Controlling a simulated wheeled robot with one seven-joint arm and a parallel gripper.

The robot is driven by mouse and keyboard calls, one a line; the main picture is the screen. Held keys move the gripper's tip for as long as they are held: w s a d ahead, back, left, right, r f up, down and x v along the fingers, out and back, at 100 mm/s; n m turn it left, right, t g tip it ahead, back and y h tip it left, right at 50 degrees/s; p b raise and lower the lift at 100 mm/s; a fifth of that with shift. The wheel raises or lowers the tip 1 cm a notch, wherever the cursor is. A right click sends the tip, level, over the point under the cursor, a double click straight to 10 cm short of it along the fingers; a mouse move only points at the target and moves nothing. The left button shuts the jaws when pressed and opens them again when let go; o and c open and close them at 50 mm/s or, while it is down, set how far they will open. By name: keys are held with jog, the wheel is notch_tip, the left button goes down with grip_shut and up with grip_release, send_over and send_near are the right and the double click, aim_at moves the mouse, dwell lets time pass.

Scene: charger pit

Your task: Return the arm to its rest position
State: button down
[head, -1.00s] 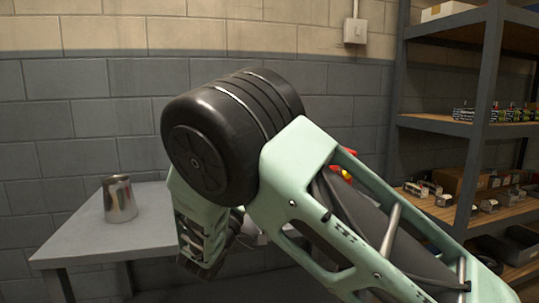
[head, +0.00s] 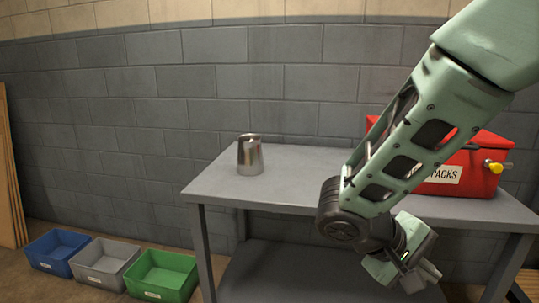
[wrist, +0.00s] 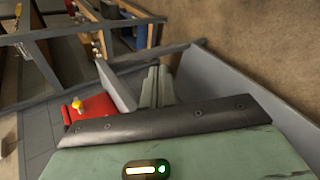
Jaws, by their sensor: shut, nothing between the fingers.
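My green arm reaches down from the upper right in the head view, bent at a dark elbow joint. My gripper (head: 424,272) hangs at its lower end, in front of the grey table (head: 310,187) and below its top. In the wrist view my gripper (wrist: 156,84) is shut and its fingers hold nothing. My arm hides part of the table's front edge and the left part of the red box (head: 470,155).
A metal cup (head: 250,157) stands on the table's left part. The red box, labelled PACKS, stands on its right part. Blue (head: 45,265), grey (head: 90,280) and green (head: 145,290) bins sit on the floor at left. A block wall (head: 200,100) stands behind.

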jog(key=s+a+n+y, duration=0.5)
jog(key=s+a+y, duration=0.65)
jog(key=s, duration=0.25)
notch_tip(320, 180, up, 36)
jog(key=a+p, duration=0.1)
jog(key=p, duration=3.5)
jog(key=shift+h, duration=0.35)
